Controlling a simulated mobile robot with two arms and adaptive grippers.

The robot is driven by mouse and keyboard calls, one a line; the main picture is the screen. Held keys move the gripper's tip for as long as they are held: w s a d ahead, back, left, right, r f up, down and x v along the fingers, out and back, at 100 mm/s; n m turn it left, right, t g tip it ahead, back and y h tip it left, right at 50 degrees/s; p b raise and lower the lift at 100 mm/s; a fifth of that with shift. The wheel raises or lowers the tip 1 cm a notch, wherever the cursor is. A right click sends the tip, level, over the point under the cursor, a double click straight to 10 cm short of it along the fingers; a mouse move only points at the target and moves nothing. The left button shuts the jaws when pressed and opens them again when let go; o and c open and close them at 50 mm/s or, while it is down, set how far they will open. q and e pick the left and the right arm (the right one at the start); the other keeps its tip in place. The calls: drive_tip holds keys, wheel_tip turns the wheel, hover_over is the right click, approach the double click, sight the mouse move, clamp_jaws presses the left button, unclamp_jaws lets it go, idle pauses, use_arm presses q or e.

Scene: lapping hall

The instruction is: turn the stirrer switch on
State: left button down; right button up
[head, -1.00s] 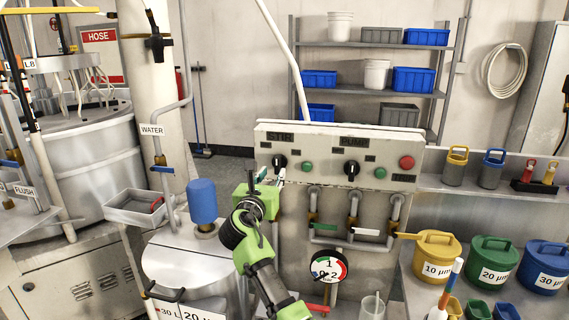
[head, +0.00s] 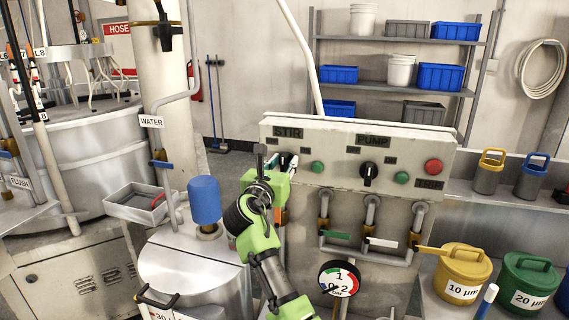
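The control panel (head: 335,176) carries the label STIR at its left end. The stirrer switch, a black knob (head: 283,160) below that label, is partly hidden by my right gripper. My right gripper (head: 282,165), on a green arm, has its fingertips right at the knob. Light finger ends show beside the dark knob, but I cannot tell whether they touch or grip it. The knob's pointer is too covered to read. My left gripper is not in view.
A second black knob (head: 369,174) sits under PUMP, between green buttons, with a red TRIP button (head: 433,167) to the right. Valve pipes and a pressure gauge (head: 339,279) are below. A blue-capped vessel (head: 205,200) stands left of my arm.

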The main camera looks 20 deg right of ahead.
drive_tip(key=c, duration=0.6)
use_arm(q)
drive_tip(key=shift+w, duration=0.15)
use_arm(e)
drive_tip(key=shift+d+m, duration=0.1)
drive_tip(key=shift+m, duration=0.3)
drive_tip(key=m, duration=0.3)
drive_tip(key=shift+s+d+m, duration=0.1)
drive_tip(key=shift+m, duration=0.3)
drive_tip(key=m+b, duration=0.1)
drive_tip(key=m, duration=0.2)
drive_tip(key=shift+f+m, duration=0.15)
drive_tip(key=shift+m, duration=0.15)
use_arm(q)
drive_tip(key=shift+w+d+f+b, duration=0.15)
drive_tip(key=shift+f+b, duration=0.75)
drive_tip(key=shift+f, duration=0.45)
use_arm(e)
drive_tip(key=shift+d+m, duration=0.1)
drive_tip(key=shift+m, duration=1.7)
